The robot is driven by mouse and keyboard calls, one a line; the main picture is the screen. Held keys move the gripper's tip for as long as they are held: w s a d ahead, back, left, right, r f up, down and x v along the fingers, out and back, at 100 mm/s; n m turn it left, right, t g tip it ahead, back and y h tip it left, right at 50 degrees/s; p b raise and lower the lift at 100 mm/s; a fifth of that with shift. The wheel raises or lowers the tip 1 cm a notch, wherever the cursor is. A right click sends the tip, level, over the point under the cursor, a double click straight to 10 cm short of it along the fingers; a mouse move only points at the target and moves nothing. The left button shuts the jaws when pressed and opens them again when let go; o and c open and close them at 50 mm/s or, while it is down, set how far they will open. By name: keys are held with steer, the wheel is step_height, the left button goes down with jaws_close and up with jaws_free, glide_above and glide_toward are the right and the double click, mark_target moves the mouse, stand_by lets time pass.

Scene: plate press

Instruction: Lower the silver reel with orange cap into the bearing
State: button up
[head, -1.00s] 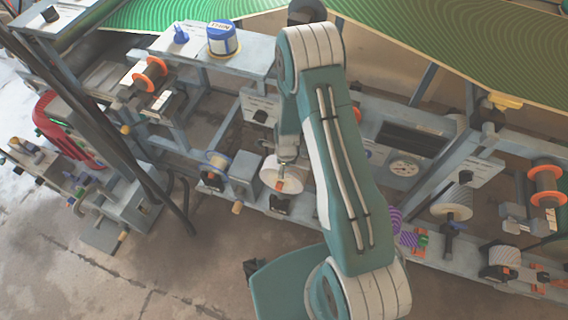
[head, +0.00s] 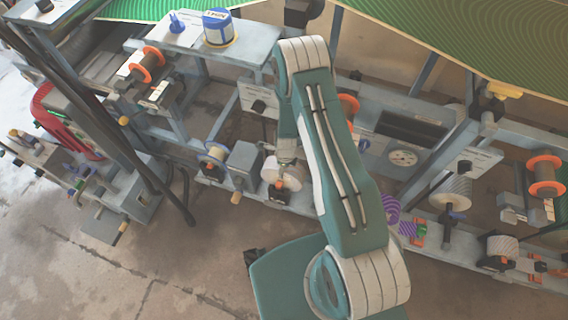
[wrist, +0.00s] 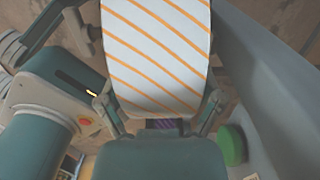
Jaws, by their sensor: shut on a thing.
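The pale silver reel (head: 271,168) shows in the head view left of my forearm, with a small orange cap on its near end (head: 280,184). In the wrist view a pale drum with orange diagonal stripes (wrist: 158,50) fills the top middle, between the fingers of my gripper (wrist: 160,105). My gripper (head: 287,160) is shut on the reel; its fingers are small and partly hidden in the head view. A black bearing block (head: 278,196) is just below the reel in the head view. I cannot tell whether the reel touches it.
A grey block (head: 243,165) and a small reel with a blue rim (head: 216,153) stand left of the reel. Purple striped reel (head: 391,212) lies right of my forearm. A green round knob (wrist: 232,145) is close to my gripper's right. Open floor lies in front.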

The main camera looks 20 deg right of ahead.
steer(key=shift+f, duration=2)
steer(key=o, duration=1.1)
steer(key=shift+c, duration=0.2)
step_height(320, 180, up, 12)
steer(key=shift+s+d+f, duration=0.1)
steer(key=shift+s, duration=0.05)
